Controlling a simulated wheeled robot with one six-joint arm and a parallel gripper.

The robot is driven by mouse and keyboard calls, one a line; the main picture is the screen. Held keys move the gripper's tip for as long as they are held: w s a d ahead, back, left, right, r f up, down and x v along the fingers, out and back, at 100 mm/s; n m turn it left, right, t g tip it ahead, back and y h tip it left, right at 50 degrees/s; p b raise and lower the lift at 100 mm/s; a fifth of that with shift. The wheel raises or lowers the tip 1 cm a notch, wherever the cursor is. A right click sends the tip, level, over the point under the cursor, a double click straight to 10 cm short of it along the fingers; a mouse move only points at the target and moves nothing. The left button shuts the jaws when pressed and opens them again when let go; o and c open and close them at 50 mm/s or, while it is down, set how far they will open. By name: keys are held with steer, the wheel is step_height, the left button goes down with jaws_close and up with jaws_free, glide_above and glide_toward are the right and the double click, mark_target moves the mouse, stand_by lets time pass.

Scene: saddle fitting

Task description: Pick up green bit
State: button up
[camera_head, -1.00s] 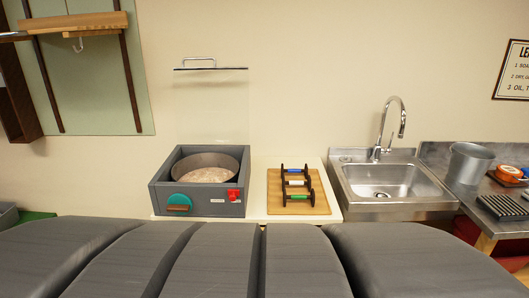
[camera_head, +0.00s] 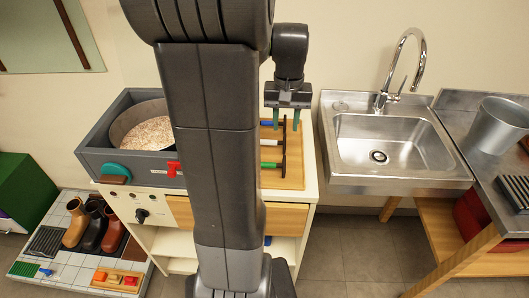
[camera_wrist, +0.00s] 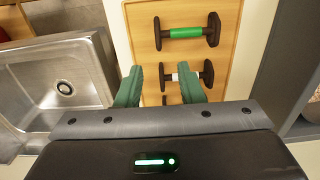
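The green bit (camera_wrist: 186,32) has a green middle bar between two dark end pieces. It lies on a wooden board (camera_wrist: 228,12) at the top of the wrist view, beyond my fingertips. In the head view, the green bit (camera_head: 270,165) is partly hidden behind my arm. My gripper (camera_wrist: 160,68) is open, with two green fingers and nothing between them in its grip. It also shows in the head view (camera_head: 286,120), above the board's far part. The white bit (camera_wrist: 177,76) lies nearer the fingers, and the right finger partly covers it.
The blue bit (camera_head: 280,123) lies farthest back on the board. A grey box holding a round pan (camera_head: 150,132) stands to the left. A steel sink (camera_head: 385,150) with a tall tap is to the right, across a gap from the cabinet.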

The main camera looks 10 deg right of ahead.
glide_above(285, 159)
steer(key=f, duration=0.7)
steer(key=shift+a+f, duration=0.3)
steer(key=shift+w+d+f+p, duration=0.15)
steer(key=shift+f+p, duration=0.1)
steer(key=shift+f, duration=1.05)
steer(key=shift+s+d+f+p, duration=0.1)
steer(key=shift+f+p, duration=0.1)
steer(key=shift+f, duration=1.1)
jaws_close()
